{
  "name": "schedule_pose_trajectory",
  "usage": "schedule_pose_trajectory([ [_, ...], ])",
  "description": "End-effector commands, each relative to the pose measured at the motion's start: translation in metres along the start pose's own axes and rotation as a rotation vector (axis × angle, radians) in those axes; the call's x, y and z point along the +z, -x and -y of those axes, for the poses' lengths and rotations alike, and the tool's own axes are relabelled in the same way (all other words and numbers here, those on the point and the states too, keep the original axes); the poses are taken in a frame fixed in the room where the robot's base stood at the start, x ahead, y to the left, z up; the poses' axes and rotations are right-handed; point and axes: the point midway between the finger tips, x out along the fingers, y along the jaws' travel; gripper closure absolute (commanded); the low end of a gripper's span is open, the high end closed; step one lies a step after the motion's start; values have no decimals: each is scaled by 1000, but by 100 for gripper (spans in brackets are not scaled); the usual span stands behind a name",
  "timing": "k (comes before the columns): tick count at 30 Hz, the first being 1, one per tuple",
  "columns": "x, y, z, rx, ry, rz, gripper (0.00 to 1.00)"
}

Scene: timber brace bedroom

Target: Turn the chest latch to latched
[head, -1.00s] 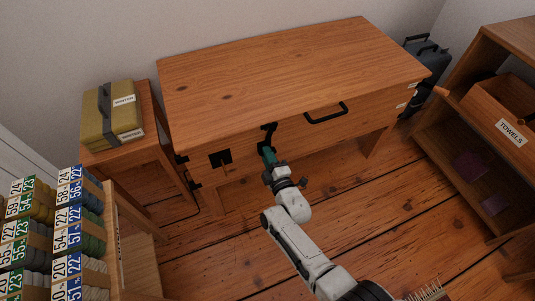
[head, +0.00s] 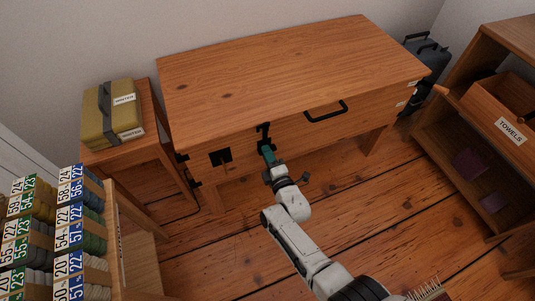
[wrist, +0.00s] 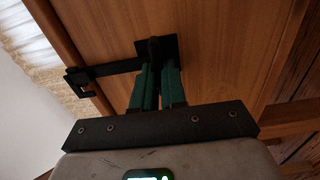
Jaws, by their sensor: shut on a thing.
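The wooden chest (head: 300,75) stands against the wall with black fittings on its front. The chest latch (head: 263,133) is a black fitting near the middle of the front. In the wrist view, the latch (wrist: 172,48) shows a dark plate with a black bar reaching left to a small hooked end. My gripper (head: 268,152) reaches the latch from the front, its green fingers shut on the latch's handle. In the wrist view, my gripper (wrist: 157,80) has the handle between its fingertips, which partly hide it.
A black pull handle (head: 326,112) and another black fitting (head: 220,157) are on the chest's front. A side table (head: 150,150) with a yellow case (head: 112,115) stands left. A shelf with a towels box (head: 505,125) stands right. Open floor lies before the chest.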

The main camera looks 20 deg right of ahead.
Motion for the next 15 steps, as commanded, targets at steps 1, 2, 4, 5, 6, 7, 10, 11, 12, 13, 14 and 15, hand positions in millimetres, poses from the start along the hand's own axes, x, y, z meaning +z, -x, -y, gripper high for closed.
schedule_pose_trajectory([
  [1,0,0,1,-3,-1,-1,88],
  [2,0,0,1,-3,-1,-1,85],
  [4,0,0,1,-3,-1,-1,78],
  [5,0,0,1,-2,-1,-1,75],
  [6,0,0,1,-2,-1,-1,71],
  [7,0,0,1,-2,-1,-1,68],
  [10,0,0,0,-1,-1,0,63],
  [11,0,0,0,-1,-1,0,63],
  [12,0,0,0,-1,-1,0,63],
  [13,0,0,0,-1,-1,0,63],
  [14,0,0,0,-1,-1,0,63],
  [15,0,0,0,-1,-1,0,63],
])
